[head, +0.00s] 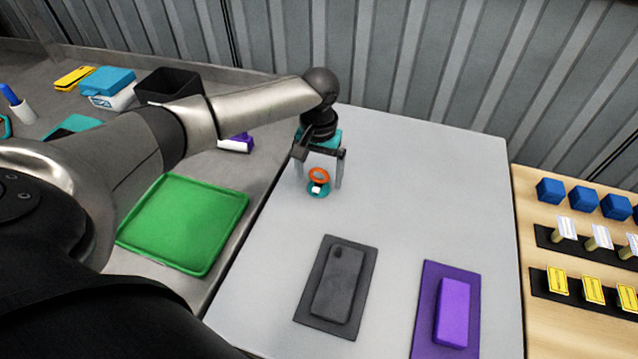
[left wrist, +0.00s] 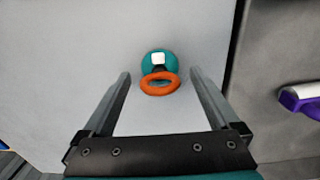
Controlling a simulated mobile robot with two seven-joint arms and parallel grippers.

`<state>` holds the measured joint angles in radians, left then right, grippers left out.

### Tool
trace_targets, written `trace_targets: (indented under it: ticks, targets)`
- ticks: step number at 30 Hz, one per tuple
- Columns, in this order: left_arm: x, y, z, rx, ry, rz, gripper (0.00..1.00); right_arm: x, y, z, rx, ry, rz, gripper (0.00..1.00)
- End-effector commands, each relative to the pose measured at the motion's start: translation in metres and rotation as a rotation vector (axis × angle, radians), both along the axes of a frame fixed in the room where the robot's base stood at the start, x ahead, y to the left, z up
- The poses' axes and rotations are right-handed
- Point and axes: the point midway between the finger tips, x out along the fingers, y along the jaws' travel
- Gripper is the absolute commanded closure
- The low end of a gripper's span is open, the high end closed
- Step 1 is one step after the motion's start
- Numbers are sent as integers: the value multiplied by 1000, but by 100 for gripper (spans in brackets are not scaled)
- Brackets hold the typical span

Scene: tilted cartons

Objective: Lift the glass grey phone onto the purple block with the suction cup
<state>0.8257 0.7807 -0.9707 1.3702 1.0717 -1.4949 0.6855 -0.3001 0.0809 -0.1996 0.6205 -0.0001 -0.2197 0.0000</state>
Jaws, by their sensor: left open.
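The suction cup (head: 319,191) has a teal base and an orange ring handle, and stands on the grey table (head: 420,160). It also shows in the left wrist view (left wrist: 158,84), ahead between the fingers. My left gripper (head: 318,178) is open and points down over the cup, with a finger on either side; in the left wrist view (left wrist: 162,85) the fingers are apart from the ring. The dark grey phone (head: 338,283) lies flat on a dark mat, nearer than the cup. The purple block (head: 456,312) lies on a purple mat to its right. My right gripper is not in view.
A green tray (head: 190,222) lies on the left counter, with a black bin (head: 170,85) and a teal-lidded box (head: 107,82) behind. A wooden surface at right holds blue blocks (head: 584,199) and yellow cards (head: 592,289). The table around the cup is clear.

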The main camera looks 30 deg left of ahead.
Motion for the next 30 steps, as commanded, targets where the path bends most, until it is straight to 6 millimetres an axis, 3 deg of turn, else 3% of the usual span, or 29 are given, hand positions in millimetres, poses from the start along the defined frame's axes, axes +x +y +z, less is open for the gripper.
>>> trace_targets:
  ticks: [4, 27, 30]
  targets:
    - [0, 0, 0, 0, 1, 0, 7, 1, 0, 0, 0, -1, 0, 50]
    - [0, 0, 1, 1, 1, 1, 94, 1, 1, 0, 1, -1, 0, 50]
    - [0, 0, 1, 0, 0, 1, 96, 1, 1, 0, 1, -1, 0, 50]
